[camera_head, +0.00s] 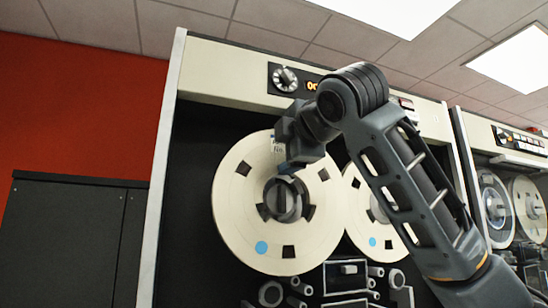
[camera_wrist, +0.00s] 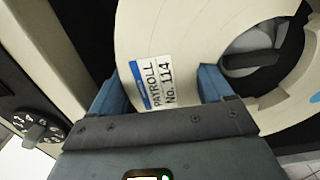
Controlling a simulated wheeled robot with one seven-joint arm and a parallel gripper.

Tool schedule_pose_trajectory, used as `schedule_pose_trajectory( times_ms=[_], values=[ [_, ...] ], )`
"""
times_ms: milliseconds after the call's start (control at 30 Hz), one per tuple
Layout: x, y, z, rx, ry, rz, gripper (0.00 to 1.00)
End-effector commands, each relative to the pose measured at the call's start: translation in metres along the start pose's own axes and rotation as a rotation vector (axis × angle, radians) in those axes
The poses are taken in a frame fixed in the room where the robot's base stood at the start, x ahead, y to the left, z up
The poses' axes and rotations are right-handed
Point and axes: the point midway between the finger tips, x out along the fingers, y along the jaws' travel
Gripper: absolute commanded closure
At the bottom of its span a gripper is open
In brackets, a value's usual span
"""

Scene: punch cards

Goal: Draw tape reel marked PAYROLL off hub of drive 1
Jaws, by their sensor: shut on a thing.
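The cream PAYROLL tape reel (camera_head: 232,205) sits around the dark hub (camera_head: 283,200) on the left side of the drive's front. In the wrist view the reel (camera_wrist: 190,40) shows its label (camera_wrist: 155,84), reading PAYROLL No. 114, between the blue fingers. My gripper (camera_head: 285,166) is at the reel's upper part, above the hub, and is shut on the reel. In the wrist view my gripper (camera_wrist: 165,88) has a finger on each side of the label. The hub (camera_wrist: 255,55) shows in the reel's opening. I cannot tell whether the reel has shifted along the hub.
A second cream reel (camera_head: 357,212) is close on the right, partly behind my arm. Rollers and tape guides (camera_head: 345,272) lie below. A control knob (camera_head: 285,79) is on the panel above. Another drive with reels (camera_head: 497,203) stands at right, a dark cabinet (camera_head: 70,240) at left.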

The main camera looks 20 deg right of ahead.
Motion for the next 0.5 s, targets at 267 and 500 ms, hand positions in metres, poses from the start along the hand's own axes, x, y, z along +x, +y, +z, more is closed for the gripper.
schedule_pose_trajectory(
  times_ms=[267, 500],
  values=[
    [-0.0067, 0.0019, -0.0001, 0.000, 0.001, 0.005, 0.75],
    [-0.0115, 0.0018, 0.0001, 0.000, 0.001, 0.004, 0.75]
  ],
)
